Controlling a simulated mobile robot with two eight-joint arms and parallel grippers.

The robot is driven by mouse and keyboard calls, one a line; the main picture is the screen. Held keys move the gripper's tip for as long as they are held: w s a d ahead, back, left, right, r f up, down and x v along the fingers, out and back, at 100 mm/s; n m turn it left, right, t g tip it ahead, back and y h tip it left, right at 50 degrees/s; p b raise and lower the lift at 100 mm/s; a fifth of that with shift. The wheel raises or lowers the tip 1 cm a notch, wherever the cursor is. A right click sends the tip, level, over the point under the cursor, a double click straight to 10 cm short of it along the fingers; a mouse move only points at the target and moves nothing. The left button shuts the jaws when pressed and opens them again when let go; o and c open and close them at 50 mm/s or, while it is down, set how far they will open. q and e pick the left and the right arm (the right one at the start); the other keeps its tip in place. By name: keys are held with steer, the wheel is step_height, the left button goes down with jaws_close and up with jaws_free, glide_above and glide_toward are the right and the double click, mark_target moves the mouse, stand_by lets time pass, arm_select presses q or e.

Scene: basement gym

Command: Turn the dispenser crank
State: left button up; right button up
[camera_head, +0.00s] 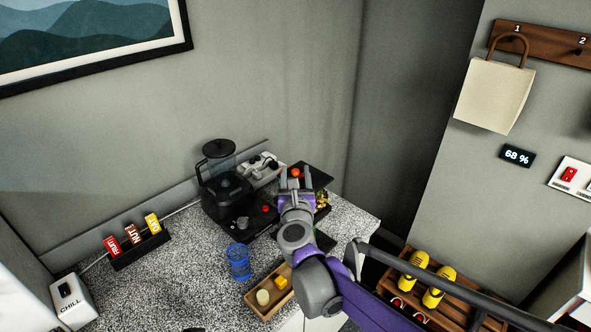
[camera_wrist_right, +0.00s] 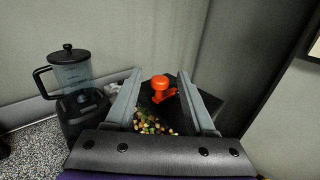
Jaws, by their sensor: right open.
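The dispenser crank (camera_wrist_right: 162,88) is an orange-red handle with a round knob. It sits ahead of my right gripper and shows between its fingers in the right wrist view; it also shows small in the head view (camera_head: 295,172). The dispenser (camera_wrist_right: 205,104) is dark, with colourful pieces (camera_wrist_right: 152,125) low in front of it. My right gripper (camera_head: 295,180) is open, with its fingers pointing towards the dispenser; it frames the crank in the wrist view (camera_wrist_right: 155,82). I cannot tell whether a finger touches the crank. My left gripper is not in view.
A black blender (camera_head: 221,180) stands left of the dispenser on the speckled counter (camera_head: 190,258). A blue cup (camera_head: 238,262) and a wooden tray (camera_head: 262,307) are nearer. Labelled blocks (camera_head: 132,234) stand left. A crate (camera_head: 455,308) with yellow bottles is at the right.

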steer(key=shift+w, duration=0.55)
jaws_close()
steer(key=shift+a+h, duration=0.1)
steer(key=shift+h, duration=0.3)
